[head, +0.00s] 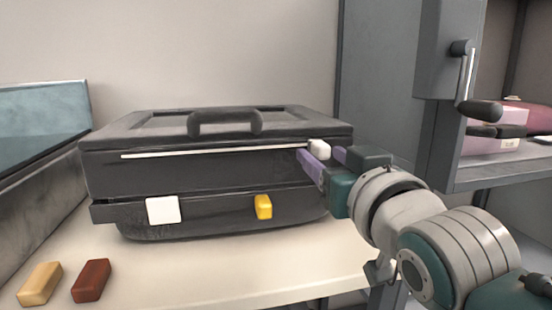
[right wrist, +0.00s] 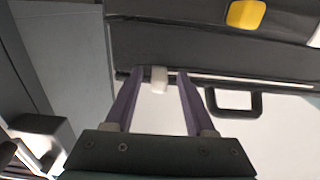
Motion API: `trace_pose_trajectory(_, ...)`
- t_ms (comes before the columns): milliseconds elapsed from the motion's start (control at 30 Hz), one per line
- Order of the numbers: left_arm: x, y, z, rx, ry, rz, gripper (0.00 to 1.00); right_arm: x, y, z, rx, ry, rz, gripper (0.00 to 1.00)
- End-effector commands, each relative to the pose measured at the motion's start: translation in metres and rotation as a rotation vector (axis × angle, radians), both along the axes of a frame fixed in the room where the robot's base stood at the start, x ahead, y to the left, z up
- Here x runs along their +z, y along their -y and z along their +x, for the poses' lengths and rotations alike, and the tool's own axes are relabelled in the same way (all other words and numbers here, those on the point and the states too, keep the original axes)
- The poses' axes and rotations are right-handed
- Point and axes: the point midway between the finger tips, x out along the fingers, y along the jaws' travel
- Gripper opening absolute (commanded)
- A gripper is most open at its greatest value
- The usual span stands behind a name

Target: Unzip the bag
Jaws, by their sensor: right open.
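The dark grey bag (head: 205,180) stands shut on the table, with a black handle (head: 225,122) on top. A thin white zip line (head: 215,151) runs along its upper front. The white zip pull (head: 319,148) is at the line's right end. My right gripper (head: 323,155) is at this end, its purple fingers open. In the right wrist view the zip pull (right wrist: 159,80) lies between the two separated fingertips (right wrist: 160,75), with a gap visible on each side. My left gripper is out of view.
A white patch (head: 163,210) and a yellow block (head: 263,207) show on the bag's lower front. Tan (head: 40,283) and brown (head: 91,281) blocks lie front left on the table (head: 215,275). A grey cabinet (head: 380,85) stands right. The table front is mostly clear.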

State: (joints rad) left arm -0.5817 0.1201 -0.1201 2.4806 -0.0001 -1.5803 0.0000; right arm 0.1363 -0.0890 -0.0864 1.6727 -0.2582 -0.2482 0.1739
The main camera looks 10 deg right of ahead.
Motion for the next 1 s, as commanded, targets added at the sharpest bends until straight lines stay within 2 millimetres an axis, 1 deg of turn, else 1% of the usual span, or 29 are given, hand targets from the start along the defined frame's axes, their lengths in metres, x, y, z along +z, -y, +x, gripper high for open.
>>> trace_pose_trajectory(33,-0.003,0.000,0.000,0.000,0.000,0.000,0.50,-0.001,0.000,0.006,0.000,0.001,0.000,0.55)
trace_pose_trajectory(167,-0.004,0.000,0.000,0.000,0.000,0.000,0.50,0.000,0.000,0.015,0.000,0.000,0.000,0.55)
trace_pose_trajectory(467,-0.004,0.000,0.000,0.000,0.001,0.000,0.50,0.000,-0.001,0.017,0.000,0.000,0.001,0.55)
trace_pose_trajectory(567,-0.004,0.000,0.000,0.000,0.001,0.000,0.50,0.000,-0.001,0.017,0.000,-0.001,0.001,0.45)
trace_pose_trajectory(900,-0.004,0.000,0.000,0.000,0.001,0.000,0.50,0.000,0.000,0.017,0.000,-0.001,0.000,0.07)
trace_pose_trajectory(967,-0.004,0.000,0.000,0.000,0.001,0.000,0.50,0.000,0.000,0.017,0.000,-0.001,0.000,0.00)
trace_pose_trajectory(1000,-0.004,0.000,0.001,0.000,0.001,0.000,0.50,0.000,0.000,0.017,0.000,-0.001,0.000,0.00)
